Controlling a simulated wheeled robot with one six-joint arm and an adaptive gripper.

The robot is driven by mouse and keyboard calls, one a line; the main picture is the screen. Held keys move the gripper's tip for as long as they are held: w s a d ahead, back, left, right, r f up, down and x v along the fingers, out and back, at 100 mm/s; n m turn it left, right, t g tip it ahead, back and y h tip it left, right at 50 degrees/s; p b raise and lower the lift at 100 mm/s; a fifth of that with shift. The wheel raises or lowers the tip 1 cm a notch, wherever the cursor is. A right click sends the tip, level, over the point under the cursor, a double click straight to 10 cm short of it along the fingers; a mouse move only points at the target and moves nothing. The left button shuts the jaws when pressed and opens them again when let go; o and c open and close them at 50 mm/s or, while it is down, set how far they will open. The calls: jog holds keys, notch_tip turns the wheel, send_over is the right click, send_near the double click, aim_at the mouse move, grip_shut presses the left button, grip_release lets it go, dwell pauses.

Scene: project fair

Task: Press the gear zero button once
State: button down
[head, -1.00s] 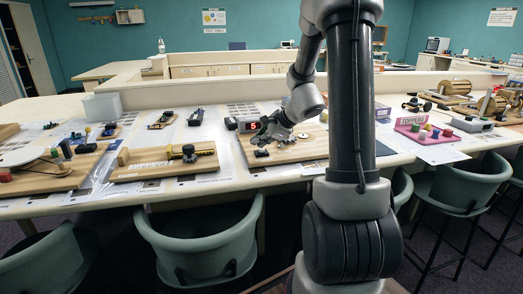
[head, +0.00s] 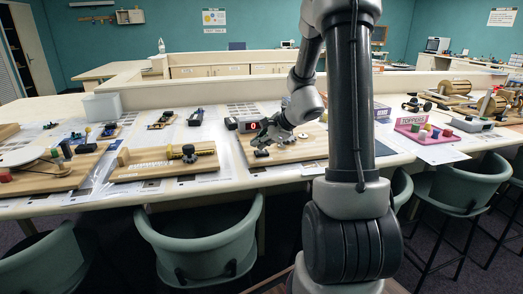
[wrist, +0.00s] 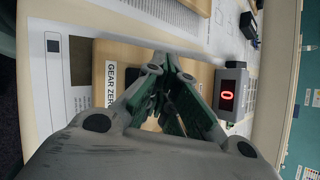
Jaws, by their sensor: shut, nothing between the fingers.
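The gear board (head: 246,158) is a wooden board on the table. A small black block (head: 261,153), which looks like the gear zero button, is at its front left. The display box (head: 252,126) behind it shows a red 0, and it also shows in the wrist view (wrist: 227,95). In the wrist view a "GEAR ZERO" label (wrist: 111,88) is on the wood, left of my fingers. My gripper (head: 257,142) is shut and empty, fingers pointing down just above or behind the black block. Touch cannot be told. In the wrist view my fingers hide the board beneath them.
Teal chairs (head: 205,240) line the front edge. The space above the board is otherwise clear.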

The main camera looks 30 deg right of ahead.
aim_at(260, 151)
jog(key=shift+r, duration=0.85)
jog(key=shift+r, duration=2.5)
